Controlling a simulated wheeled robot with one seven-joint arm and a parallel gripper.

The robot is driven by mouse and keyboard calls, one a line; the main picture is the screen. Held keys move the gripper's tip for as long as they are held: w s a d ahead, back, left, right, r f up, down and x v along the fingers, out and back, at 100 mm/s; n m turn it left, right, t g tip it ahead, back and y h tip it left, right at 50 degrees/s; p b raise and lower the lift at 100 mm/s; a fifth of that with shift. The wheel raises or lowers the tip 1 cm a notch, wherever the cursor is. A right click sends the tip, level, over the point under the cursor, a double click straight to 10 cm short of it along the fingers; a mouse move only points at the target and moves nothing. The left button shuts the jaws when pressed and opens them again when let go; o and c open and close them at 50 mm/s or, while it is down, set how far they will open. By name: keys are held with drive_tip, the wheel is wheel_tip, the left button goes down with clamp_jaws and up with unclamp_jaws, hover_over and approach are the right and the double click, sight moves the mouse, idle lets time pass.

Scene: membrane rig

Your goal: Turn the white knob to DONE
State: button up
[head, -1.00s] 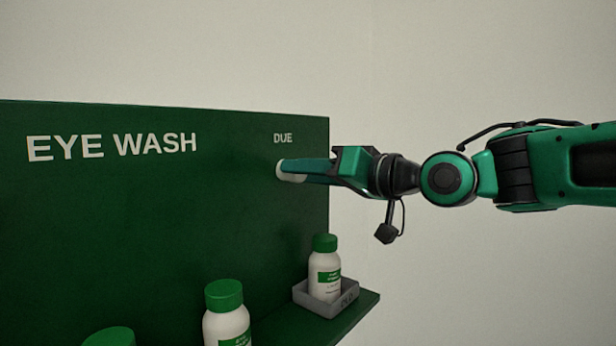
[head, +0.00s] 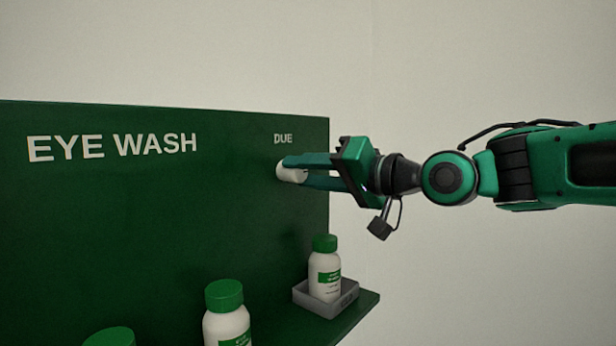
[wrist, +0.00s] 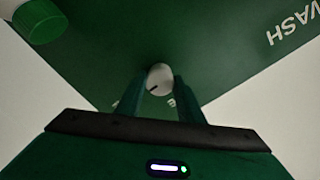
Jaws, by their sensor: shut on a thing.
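The white knob (head: 291,174) is on the green board below the "DUE" label (head: 283,139). In the wrist view the knob (wrist: 160,78) sits between the two fingers and shows a dark pointer line on its face, toward its lower left. My gripper (head: 297,172) is shut on the knob, with one finger above and one below it in the head view. The gripper (wrist: 160,88) also shows in the wrist view, with letters partly hidden behind the fingers. I see no readable "DONE" label.
A bottle with a green cap (head: 325,273) stands in a grey tray (head: 345,303) on the shelf (head: 362,303) below the knob. Another bottle (head: 226,318) and a green cap (head: 110,338) are further left. The board (head: 130,220) reads "EYE WASH".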

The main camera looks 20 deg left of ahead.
drive_tip(key=shift+w+d+r, duration=0.15)
drive_tip(key=shift+w+d, duration=0.1)
drive_tip(key=shift+w, duration=0.1)
drive_tip(key=o, duration=1.1)
drive_tip(key=shift+c, duration=0.2)
drive_tip(key=shift+s+a, duration=0.1)
drive_tip(key=shift+s, duration=0.05)
drive_tip(key=v, duration=1.1)
drive_tip(key=shift+a, duration=0.1)
